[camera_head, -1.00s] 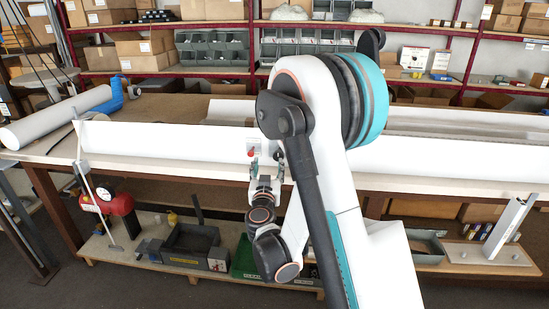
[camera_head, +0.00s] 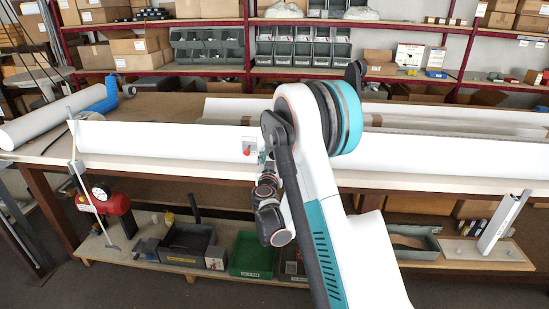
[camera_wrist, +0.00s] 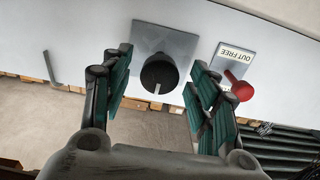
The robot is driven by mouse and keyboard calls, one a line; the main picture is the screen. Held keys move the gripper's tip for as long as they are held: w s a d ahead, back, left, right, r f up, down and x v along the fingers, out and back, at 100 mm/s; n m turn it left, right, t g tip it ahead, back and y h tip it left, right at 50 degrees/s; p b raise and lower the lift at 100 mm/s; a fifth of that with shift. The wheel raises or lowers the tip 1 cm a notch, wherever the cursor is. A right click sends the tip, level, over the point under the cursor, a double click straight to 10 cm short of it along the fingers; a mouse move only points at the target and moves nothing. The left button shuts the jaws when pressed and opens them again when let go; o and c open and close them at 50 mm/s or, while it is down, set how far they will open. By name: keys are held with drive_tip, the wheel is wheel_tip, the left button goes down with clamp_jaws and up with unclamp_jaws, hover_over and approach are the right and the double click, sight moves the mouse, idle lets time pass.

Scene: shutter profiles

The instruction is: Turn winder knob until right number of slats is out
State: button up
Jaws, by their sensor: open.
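The winder knob (camera_wrist: 159,74) is black and round with a pale pointer line, on a square grey plate (camera_wrist: 181,46) on a white face. In the wrist view my gripper (camera_wrist: 162,60) is open, with one finger on either side of the knob and visible gaps to it. In the head view the red part (camera_head: 247,151) shows on the long white housing (camera_head: 165,140), and my arm hides the knob. I cannot make out any slats.
A small hooked rod (camera_wrist: 51,67) sits on the white face at left in the wrist view. A white roll (camera_head: 50,119) lies on the bench at left. Below, a lower shelf holds a red tank (camera_head: 117,204) and a green tray (camera_head: 252,255).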

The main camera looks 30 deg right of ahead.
drive_tip(key=shift+x, duration=1.1)
drive_tip(key=c, duration=1.1)
drive_tip(key=shift+m, duration=0.3)
drive_tip(key=m, duration=1.2)
drive_tip(key=shift+m, duration=0.3)
